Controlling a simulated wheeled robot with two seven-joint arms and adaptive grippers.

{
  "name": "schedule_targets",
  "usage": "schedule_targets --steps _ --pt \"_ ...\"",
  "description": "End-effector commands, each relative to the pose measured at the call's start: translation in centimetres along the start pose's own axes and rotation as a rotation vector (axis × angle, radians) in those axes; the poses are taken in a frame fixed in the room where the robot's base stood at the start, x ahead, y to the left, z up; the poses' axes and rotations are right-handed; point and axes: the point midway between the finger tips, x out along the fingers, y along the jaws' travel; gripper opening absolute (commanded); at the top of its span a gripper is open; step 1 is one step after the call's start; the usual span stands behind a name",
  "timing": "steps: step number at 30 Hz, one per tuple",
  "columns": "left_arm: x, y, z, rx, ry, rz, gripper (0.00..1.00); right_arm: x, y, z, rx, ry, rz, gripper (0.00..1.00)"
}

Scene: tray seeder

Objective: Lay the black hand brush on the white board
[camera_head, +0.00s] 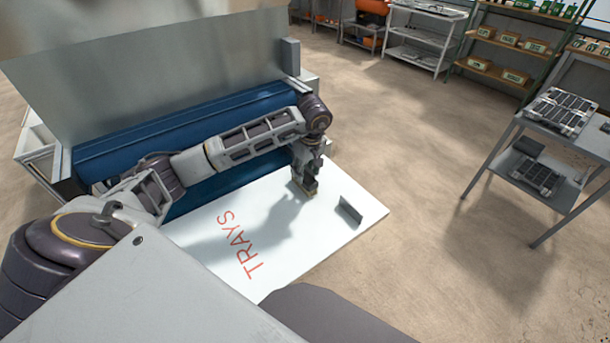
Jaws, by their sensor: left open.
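The white board (290,265) with red "TRAYS" lettering lies flat in front of the blue belt of the machine. My left arm reaches across from the left, and my left gripper (307,186) points down at the board's far right part, close to its surface. The gripper is open. A small dark and tan patch shows at its fingertips. I cannot tell whether this is part of the black hand brush or of the gripper. The brush cannot be made out clearly anywhere else. My right gripper is not in view.
The blue belt (190,118) and a tall metal panel (150,65) lie behind my arm. A grey table (570,131) with black trays stands at right, across open floor.

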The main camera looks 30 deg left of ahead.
Motion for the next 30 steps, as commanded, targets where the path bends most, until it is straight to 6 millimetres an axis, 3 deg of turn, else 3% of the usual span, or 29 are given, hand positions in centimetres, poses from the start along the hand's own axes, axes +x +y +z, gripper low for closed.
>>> schedule_targets --steps 7,18,30 --pt "-3.3 0.0 -0.1 -0.001 0.001 0.003 0.46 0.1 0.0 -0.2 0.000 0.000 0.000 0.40" --pt "-7.3 0.1 0.0 0.000 0.000 0.002 0.46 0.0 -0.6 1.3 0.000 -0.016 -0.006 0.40" --pt "-8.3 0.0 0.0 0.000 0.000 -0.001 0.46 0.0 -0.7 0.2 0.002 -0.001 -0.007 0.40"
